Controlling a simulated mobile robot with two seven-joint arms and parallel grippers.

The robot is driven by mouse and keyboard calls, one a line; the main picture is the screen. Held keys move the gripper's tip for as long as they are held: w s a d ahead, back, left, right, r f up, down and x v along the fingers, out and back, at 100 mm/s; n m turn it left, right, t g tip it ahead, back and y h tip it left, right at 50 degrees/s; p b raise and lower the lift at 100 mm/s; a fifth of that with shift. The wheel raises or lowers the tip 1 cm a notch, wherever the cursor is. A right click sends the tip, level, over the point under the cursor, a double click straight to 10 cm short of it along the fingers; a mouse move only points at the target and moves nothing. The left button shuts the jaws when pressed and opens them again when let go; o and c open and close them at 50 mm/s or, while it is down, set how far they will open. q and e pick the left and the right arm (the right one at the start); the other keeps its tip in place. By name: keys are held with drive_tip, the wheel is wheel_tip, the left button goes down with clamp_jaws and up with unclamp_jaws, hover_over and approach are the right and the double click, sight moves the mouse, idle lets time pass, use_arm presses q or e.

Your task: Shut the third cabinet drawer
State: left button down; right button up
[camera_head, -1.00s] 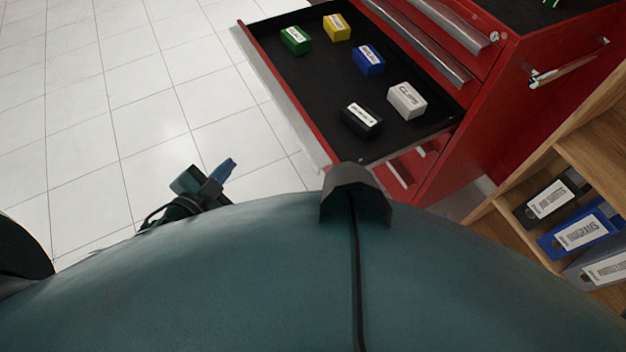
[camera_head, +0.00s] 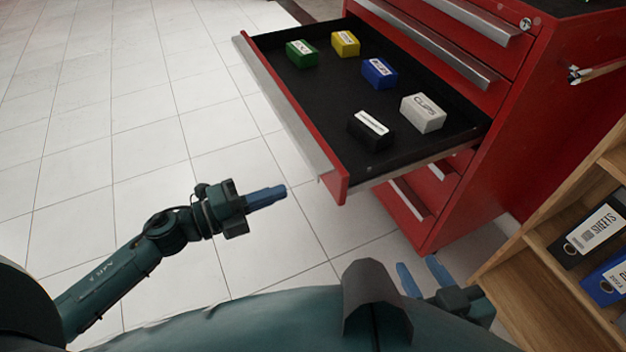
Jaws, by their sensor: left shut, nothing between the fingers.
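The red cabinet (camera_head: 500,150) stands at the upper right. Its third drawer (camera_head: 300,125) is pulled far out to the left, with two closed drawers above it. The drawer's front with its long metal handle faces my left side. My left gripper (camera_head: 285,192) has blue fingers, is shut and empty, and is in front of the drawer front's near end, apart from it in the picture. My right gripper (camera_head: 418,263) is low at the right, fingers apart and empty, below the cabinet's lower drawers in the picture; its base is partly hidden by my body.
The drawer holds green (camera_head: 302,54), yellow (camera_head: 345,44), blue (camera_head: 379,73), white (camera_head: 423,114) and black (camera_head: 371,130) boxes. A wooden shelf (camera_head: 545,290) with binders stands at the lower right. The tiled floor (camera_head: 110,110) at left is clear.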

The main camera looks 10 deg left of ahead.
sight(328, 175)
use_arm(q)
drive_tip(key=x, duration=0.8)
drive_tip(key=shift+w+d, duration=0.1)
drive_tip(key=shift+d, duration=0.1)
